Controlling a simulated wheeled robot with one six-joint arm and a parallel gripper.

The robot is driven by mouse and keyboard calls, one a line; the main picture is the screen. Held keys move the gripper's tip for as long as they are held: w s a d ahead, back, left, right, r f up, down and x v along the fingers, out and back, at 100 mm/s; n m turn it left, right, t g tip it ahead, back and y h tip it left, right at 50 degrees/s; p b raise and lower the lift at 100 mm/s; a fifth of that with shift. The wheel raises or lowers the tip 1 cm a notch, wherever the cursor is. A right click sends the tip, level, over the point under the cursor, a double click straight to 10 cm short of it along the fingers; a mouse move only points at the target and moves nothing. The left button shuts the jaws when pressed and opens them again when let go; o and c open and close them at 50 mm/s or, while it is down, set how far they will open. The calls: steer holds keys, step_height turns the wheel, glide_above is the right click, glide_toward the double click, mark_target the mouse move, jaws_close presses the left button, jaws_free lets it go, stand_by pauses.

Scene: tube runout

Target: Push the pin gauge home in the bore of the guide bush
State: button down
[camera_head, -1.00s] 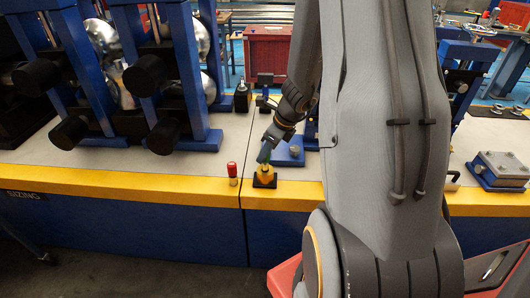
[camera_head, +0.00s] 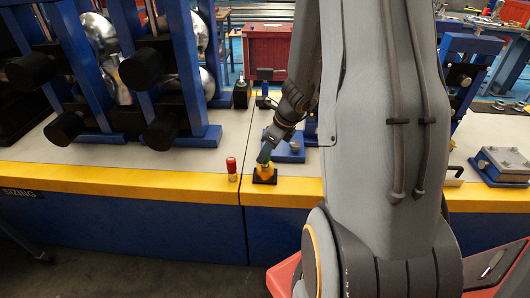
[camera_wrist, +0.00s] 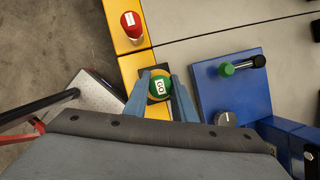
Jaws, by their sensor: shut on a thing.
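The pin gauge shows in the wrist view as a round green end (camera_wrist: 157,84) with a white "GO" label. My gripper (camera_wrist: 161,92) is shut on it, with one blue finger on each side. The guide bush (camera_head: 265,171) is yellow and stands on a black base (camera_head: 264,179) at the bench's front edge. In the head view my gripper (camera_head: 264,157) is directly above the bush. The gauge's pin and the bore are hidden below the handle, so its depth cannot be told.
A red-topped gauge (camera_head: 231,165) stands left of the bush; it also shows in the wrist view (camera_wrist: 131,24). A blue plate (camera_wrist: 229,99) with a green-ended piece (camera_wrist: 227,70) and a grey knob (camera_wrist: 226,118) lies to the right. Blue frames stand behind on the left.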

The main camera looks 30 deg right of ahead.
steer(key=shift+f+b, duration=0.85)
steer(key=shift+f, duration=0.1)
steer(key=c, duration=1.4)
jaws_free()
steer(key=p+v, duration=0.1)
steer(key=v, duration=0.6)
steer(key=shift+s+d+r+p, duration=0.1)
steer(key=shift+r+p, duration=0.2)
steer(key=shift+r, duration=0.1)
